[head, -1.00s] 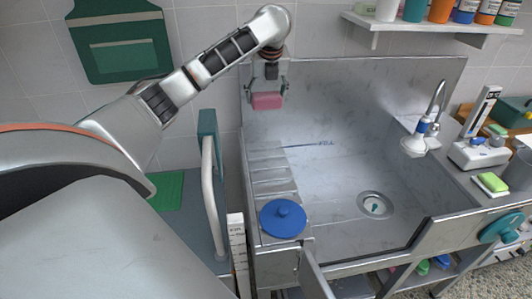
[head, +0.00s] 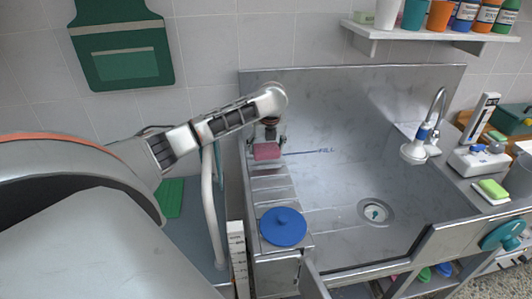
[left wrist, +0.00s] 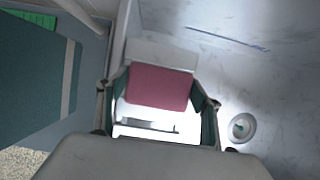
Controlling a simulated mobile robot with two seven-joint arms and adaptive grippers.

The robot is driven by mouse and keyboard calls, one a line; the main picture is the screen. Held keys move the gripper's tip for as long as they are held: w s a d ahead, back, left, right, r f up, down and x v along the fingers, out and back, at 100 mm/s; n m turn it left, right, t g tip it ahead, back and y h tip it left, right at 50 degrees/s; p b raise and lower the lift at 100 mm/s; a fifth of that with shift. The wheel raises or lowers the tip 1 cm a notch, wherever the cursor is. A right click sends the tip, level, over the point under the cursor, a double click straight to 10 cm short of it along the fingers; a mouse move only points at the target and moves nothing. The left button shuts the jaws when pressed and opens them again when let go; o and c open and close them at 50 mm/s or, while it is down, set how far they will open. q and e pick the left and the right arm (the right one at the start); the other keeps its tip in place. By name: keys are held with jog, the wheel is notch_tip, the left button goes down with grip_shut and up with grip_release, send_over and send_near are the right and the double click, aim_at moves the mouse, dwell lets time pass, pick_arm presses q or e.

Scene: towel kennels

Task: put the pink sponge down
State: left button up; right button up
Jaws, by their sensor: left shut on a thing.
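The pink sponge (head: 266,152) is held between the fingers of my left gripper (head: 266,148), over the back end of the ribbed ledge (head: 275,189) along the sink's left side. In the left wrist view the sponge (left wrist: 160,88) sits between both fingers of the left gripper (left wrist: 158,100), with a pale slat beyond it. I cannot tell whether the sponge touches the ledge. My right gripper is not in view.
A blue round lid (head: 283,227) lies at the ledge's front end. The steel sink basin (head: 340,185) to the right is empty apart from its drain (head: 375,211). A white curved rail (head: 211,205) stands left of the ledge. A faucet (head: 438,108) is at the right.

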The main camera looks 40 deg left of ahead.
pick_arm(q)
notch_tip(320, 180, down, 3)
jog(key=shift+r, duration=0.2)
jog(key=o, duration=1.2)
jog(key=shift+c, duration=0.2)
jog(key=v, duration=1.2)
